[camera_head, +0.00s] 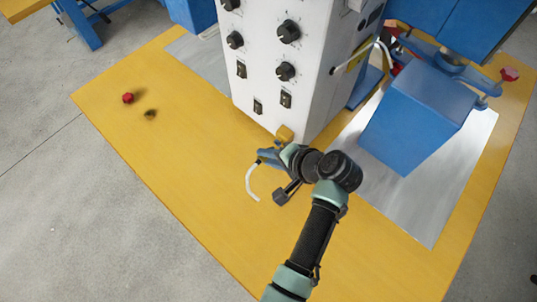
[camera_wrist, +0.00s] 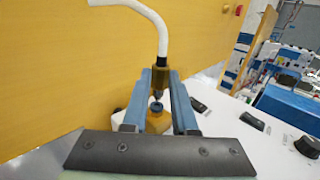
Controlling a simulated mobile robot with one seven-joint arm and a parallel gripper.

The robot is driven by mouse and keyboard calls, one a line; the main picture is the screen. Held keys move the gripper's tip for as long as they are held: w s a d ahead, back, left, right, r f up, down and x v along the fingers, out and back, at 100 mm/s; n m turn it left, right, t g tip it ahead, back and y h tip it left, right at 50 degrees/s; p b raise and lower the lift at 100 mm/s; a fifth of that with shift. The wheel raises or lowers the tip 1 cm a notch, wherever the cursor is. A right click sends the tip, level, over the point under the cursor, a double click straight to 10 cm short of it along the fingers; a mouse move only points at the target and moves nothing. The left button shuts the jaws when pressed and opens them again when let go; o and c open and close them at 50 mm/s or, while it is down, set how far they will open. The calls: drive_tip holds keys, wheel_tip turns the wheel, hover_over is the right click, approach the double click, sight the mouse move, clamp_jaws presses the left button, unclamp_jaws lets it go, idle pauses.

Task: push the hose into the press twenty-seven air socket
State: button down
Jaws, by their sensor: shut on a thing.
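A white hose (camera_wrist: 148,14) with a brass end fitting (camera_wrist: 164,77) is between the blue fingers of my gripper (camera_wrist: 165,98) in the wrist view. My gripper is shut on it. The fitting's dark tip points at a dark-ringed opening in a yellow socket block (camera_wrist: 156,114). Tip and opening are very close; I cannot tell whether they touch. In the head view, the socket block (camera_head: 285,133) sits low on the corner of the white press cabinet (camera_head: 290,100). My gripper (camera_head: 268,158) is beside it, and the hose (camera_head: 250,185) hangs in a curve toward the front left.
The yellow table (camera_head: 190,180) is clear at the front left. A red knob (camera_head: 128,98) and a small dark item (camera_head: 151,114) lie on it farther left. A blue machine block (camera_head: 410,120) stands to the right. Black dials and switches cover the cabinet's face.

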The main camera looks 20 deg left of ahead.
drive_tip(key=shift+w+d, duration=0.3)
drive_tip(key=shift+w, duration=0.55)
idle(1.8)
drive_tip(key=c, duration=0.6)
unclamp_jaws()
drive_tip(key=shift+d, duration=0.1)
drive_tip(key=v, duration=1.3)
drive_tip(key=shift+f+p, duration=0.1)
drive_tip(key=shift+p, duration=0.2)
